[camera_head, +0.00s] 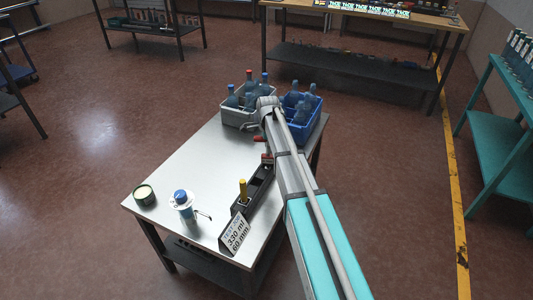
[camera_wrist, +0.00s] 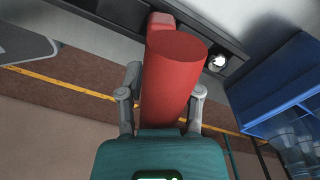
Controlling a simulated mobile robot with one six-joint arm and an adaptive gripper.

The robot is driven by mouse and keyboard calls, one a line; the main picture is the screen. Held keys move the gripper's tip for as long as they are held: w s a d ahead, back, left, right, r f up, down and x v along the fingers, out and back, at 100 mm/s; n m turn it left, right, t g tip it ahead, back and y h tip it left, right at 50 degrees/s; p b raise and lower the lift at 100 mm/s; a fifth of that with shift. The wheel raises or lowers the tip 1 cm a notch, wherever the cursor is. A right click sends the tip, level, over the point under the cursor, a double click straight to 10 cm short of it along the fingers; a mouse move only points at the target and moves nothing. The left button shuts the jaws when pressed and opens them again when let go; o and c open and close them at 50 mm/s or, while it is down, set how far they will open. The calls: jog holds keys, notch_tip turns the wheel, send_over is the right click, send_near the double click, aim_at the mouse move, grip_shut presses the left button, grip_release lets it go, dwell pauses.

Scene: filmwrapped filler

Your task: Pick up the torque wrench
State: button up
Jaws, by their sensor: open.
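A thick red handle (camera_wrist: 168,85), which looks like the torque wrench's grip, fills the middle of the wrist view. It stands out from a dark holder (camera_wrist: 205,35); the rest of the tool is hidden. My gripper (camera_wrist: 164,88) is open, with one finger on each side of the red handle. I cannot tell whether the fingers touch it. In the head view, a red part (camera_head: 260,138) shows just below my gripper (camera_head: 252,127), beside my arm, near the far end of the black rack (camera_head: 262,182).
A grey crate (camera_head: 238,118) and a blue crate (camera_head: 302,131) of bottles stand at the table's far end. A yellow-handled tool (camera_head: 243,189), a sign (camera_head: 234,234), a blue-capped bottle (camera_head: 182,206) and a round tin (camera_head: 144,195) stand nearer. The table's left middle is clear.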

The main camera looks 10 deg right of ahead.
grip_shut()
jog(key=shift+r, duration=0.2)
notch_tip(320, 180, up, 10)
jog(key=p, duration=1)
jog(key=shift+f, duration=0.2)
dwell(0.5)
